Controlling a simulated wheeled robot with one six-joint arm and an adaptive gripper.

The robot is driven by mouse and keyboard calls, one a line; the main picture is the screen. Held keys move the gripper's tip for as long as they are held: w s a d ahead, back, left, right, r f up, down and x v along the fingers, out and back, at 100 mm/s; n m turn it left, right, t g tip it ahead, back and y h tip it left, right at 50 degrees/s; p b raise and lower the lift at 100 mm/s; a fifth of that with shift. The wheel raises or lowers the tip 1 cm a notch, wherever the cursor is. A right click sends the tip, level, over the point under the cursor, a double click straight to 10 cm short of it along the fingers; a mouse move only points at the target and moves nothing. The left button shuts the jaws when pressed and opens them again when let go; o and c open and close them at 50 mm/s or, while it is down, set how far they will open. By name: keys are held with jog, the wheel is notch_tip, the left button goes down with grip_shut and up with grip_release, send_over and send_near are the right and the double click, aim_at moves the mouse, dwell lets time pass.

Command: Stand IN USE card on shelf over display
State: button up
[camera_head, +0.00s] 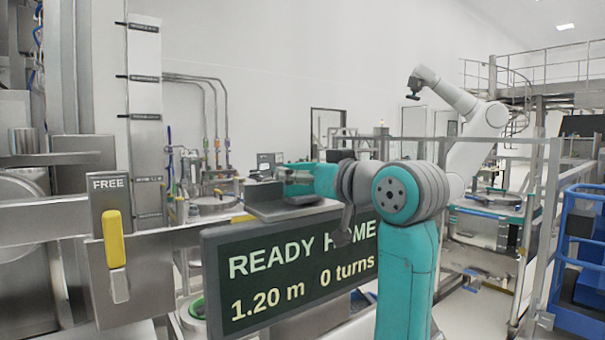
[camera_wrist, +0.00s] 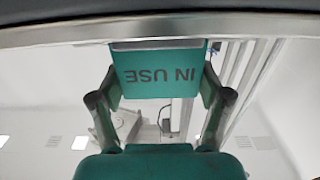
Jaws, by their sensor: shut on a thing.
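The green IN USE card (camera_wrist: 158,72) is between my gripper's fingers (camera_wrist: 160,88) in the wrist view, its lettering upside down there. My gripper is shut on it. The card's edge at the top of the picture is close against a grey metal strip; I cannot tell whether it rests on it. In the head view my gripper (camera_head: 296,181) is at the grey shelf (camera_head: 262,206) over the display. The card is hard to make out there. The dark display (camera_head: 245,290) reads READY HOME, 1.20 m, 0 turns, and my arm covers part of it.
A FREE plate (camera_head: 109,184) with a yellow handle (camera_head: 113,238) stands left of the display. Metal rails and a steel vessel are at the far left. A railing (camera_head: 545,200) and a blue frame (camera_head: 580,270) are at the right. A white robot arm (camera_head: 475,130) stands behind.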

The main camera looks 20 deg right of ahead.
jog(key=shift+f, duration=0.15)
jog(key=o, duration=1.2)
jog(key=shift+c, duration=0.2)
jog(key=shift+s+r, duration=0.1)
jog(key=shift+r, duration=0.1)
jog(key=v, duration=1.2)
